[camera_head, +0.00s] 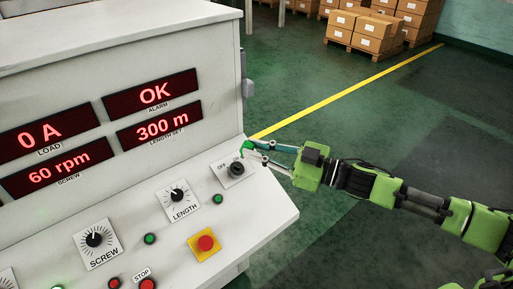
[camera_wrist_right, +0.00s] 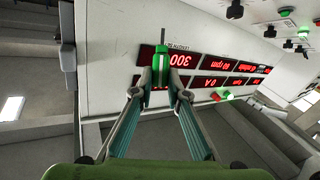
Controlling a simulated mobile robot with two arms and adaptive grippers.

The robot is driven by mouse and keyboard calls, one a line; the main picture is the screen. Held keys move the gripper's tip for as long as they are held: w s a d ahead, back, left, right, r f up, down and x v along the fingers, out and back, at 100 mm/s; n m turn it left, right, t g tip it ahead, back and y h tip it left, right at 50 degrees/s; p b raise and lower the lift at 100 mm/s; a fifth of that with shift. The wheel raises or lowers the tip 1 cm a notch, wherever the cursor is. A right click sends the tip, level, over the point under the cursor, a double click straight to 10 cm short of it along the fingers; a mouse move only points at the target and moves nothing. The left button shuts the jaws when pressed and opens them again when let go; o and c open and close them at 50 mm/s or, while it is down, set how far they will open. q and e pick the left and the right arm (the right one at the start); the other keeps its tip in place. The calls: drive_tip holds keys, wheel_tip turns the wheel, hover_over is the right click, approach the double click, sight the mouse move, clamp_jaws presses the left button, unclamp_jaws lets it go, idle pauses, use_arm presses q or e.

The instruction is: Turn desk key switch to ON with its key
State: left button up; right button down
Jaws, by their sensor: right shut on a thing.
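My right gripper (camera_head: 254,151) comes in from the right and is shut on a small green key (camera_head: 247,146), near the right edge of the console. The key switch (camera_head: 236,169) is a dark round lock on a white plate marked OFF and ON. The key appears just beyond the switch in the head view and apart from it. I cannot tell how high it is held. My left gripper is not in view.
The sloped desk panel carries a LENGTH knob (camera_head: 177,195), a SCREW knob (camera_head: 94,239), a red emergency button (camera_head: 206,242) on yellow and small green buttons. Red displays (camera_head: 154,93) stand on the upright face behind. Open floor lies to the right, with boxes (camera_head: 372,33) far off.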

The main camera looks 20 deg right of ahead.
drive_tip(key=f, duration=0.1)
drive_tip(key=w+f+b, duration=0.1)
drive_tip(key=f, duration=0.1)
drive_tip(key=w+f+b, duration=0.1)
drive_tip(key=f, duration=0.1)
drive_tip(key=shift+w+a, duration=0.1)
drive_tip(key=shift+a, duration=0.2)
drive_tip(key=shift+p, duration=0.4)
idle(1.0)
drive_tip(key=shift+f, duration=0.2)
drive_tip(key=shift+w+a+f+b, duration=0.15)
drive_tip(key=shift+w+f+b, duration=0.25)
drive_tip(key=shift+f, duration=0.2)
drive_tip(key=shift+w+a+f+b, duration=0.1)
drive_tip(key=shift+w+f+b, duration=0.2)
drive_tip(key=shift+f, duration=0.3)
drive_tip(key=shift+p, duration=0.4)
idle(0.4)
drive_tip(key=shift+f, duration=0.25)
